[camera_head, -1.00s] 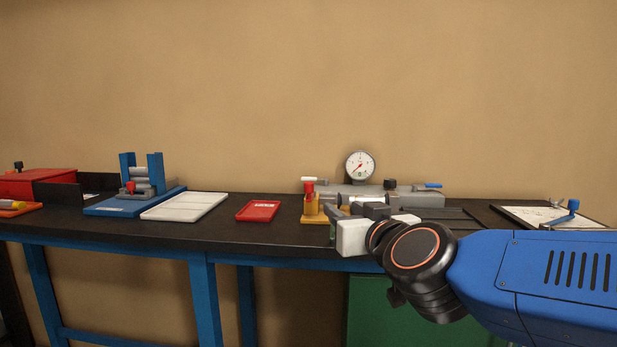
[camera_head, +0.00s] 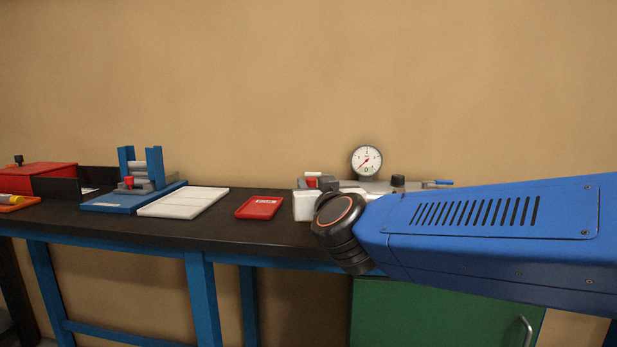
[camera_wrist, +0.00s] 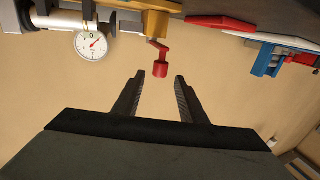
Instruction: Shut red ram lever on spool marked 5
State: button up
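A red lever (camera_wrist: 160,67) with a cylindrical knob and thin crank shows in the wrist view, which appears upside down. It projects from a yellow block (camera_wrist: 152,22). My gripper (camera_wrist: 160,77) is open, its two dark fingers either side of the knob in the picture; I cannot tell whether the knob is between them in depth or beyond the tips. In the head view the red lever (camera_head: 312,181) shows just above my pale wrist part, with my fingers and the yellow block hidden. I can read no number 5 on any spool.
A gauge (camera_head: 367,160) stands behind my arm on the grey unit. A red tray (camera_head: 259,208), a white tray (camera_head: 182,202) and a blue stand (camera_head: 112,202) lie to the left. A blue-handled lever (camera_head: 438,183) is at the right. The black bench top (camera_head: 226,230) is bare in front.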

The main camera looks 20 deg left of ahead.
jog(key=x, duration=0.9)
jog(key=shift+d, duration=0.1)
grip_shut()
